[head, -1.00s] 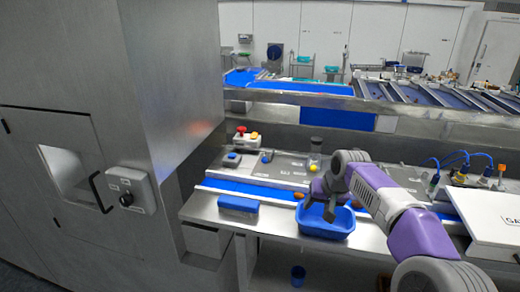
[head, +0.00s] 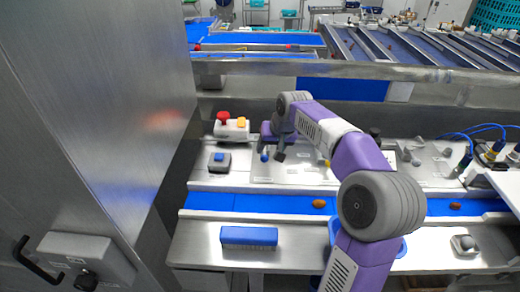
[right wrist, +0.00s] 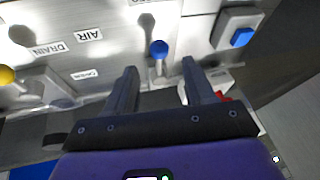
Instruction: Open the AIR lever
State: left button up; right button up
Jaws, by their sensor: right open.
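The lever with the blue knob (head: 264,156) stands on the metal panel behind the blue belt. In the right wrist view the blue knob (right wrist: 158,47) is upright on its stem, with the AIR label (right wrist: 89,34) to its left and an OPEN label (right wrist: 84,75) below that. My right gripper (right wrist: 157,68) is open and empty. In the right wrist view the knob lies just past the gap between its fingertips; I cannot tell whether they touch it. In the head view the right gripper (head: 271,148) is at the lever. My left gripper is out of view.
A yellow knob (right wrist: 7,74) stands near the DRAIN label (right wrist: 48,49). A grey box with a blue button (head: 220,162) and a white box with red and yellow buttons (head: 231,128) are left of the lever. A brown date (head: 319,204) lies on the blue belt (head: 240,203).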

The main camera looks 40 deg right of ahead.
aim_at(265, 157)
jog(key=x, duration=0.4)
jog(key=shift+s+f, duration=0.15)
jog(key=shift+s, duration=0.05)
jog(key=shift+x, duration=0.75)
jog(key=shift+w, duration=0.15)
grip_shut()
